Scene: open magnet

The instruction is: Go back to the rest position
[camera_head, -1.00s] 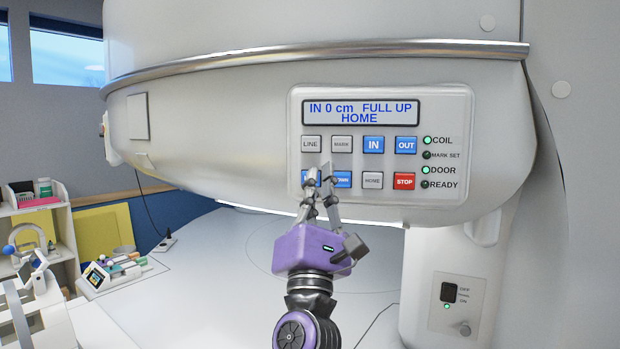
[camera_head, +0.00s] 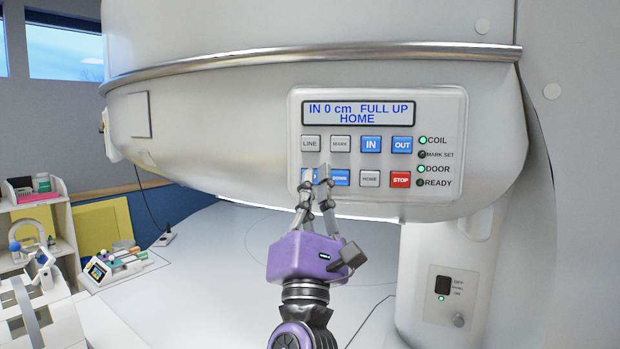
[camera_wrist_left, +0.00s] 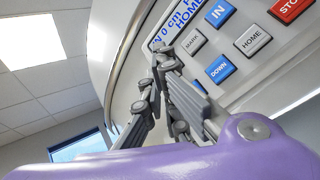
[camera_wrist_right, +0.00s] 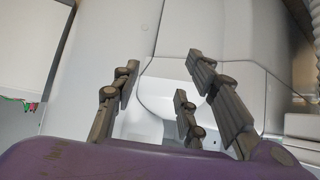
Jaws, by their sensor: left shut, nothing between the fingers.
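My left gripper (camera_head: 315,178) is purple with grey fingers, shut and empty. In the head view its fingertips overlap the lower left of the control panel (camera_head: 465,150), over the UP button area and beside the blue DOWN button (camera_head: 340,179). The left wrist view shows the fingers (camera_wrist_left: 165,72) close to the panel; contact cannot be told. The display (camera_head: 358,113) reads "IN 0 cm FULL UP HOME". COIL and DOOR lamps are green; MARK SET and READY are dark. My right gripper (camera_wrist_right: 163,68) shows only in its wrist view, fingers spread and empty, facing white casing.
The magnet's large white body (camera_head: 210,130) fills the middle and right. A lower column (camera_head: 440,260) carries a small switch plate. A pale surface (camera_head: 220,240) lies below the overhang.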

